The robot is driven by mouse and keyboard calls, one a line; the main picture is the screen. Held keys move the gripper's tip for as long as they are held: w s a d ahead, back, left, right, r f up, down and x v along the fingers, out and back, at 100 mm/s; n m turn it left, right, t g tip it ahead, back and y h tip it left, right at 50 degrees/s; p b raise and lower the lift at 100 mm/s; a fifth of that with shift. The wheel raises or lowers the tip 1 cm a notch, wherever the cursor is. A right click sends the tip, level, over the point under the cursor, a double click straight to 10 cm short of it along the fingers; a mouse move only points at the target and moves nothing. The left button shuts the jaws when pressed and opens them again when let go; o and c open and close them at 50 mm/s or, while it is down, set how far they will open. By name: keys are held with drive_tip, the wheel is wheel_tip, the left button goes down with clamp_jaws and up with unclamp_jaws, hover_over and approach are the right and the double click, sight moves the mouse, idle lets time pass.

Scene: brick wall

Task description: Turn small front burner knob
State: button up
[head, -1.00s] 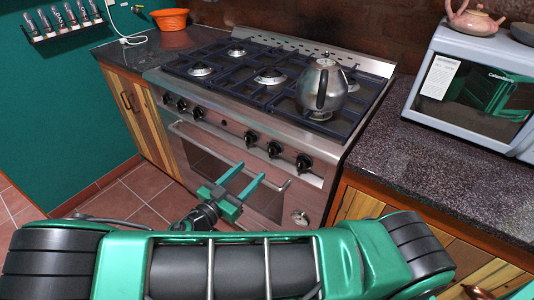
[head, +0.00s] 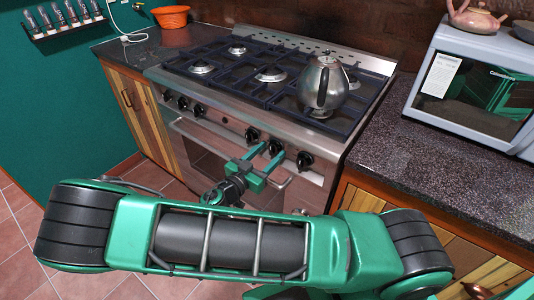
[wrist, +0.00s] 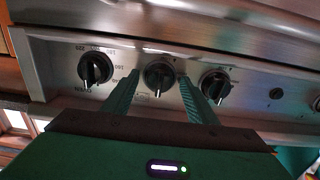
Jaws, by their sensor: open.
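The stove's front panel (head: 228,120) carries a row of black knobs. The right-hand group has three: a left knob (head: 252,134), a middle knob (head: 275,148) and a right knob (head: 304,161). My gripper (head: 271,154) is open at the middle knob. In the wrist view the fingers (wrist: 159,88) point at the panel, one on each side of this knob (wrist: 160,75). A gap shows on both sides, so contact is not clear. A knob with numbers around it (wrist: 95,68) is left of the fingers; another (wrist: 215,84) is right.
A metal kettle (head: 322,86) stands on the right of the hob. The oven handle (head: 190,137) runs below the knobs, close under my gripper. A microwave (head: 470,95) stands on the right counter (head: 420,160); an orange bowl (head: 171,17) is on the left counter.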

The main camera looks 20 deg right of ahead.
drive_tip(key=shift+c, duration=0.7)
drive_tip(key=c, duration=0.9)
drive_tip(key=shift+n, duration=0.3)
drive_tip(key=n, duration=1.3)
drive_tip(key=shift+a+r, duration=0.1)
drive_tip(key=shift+n, duration=2)
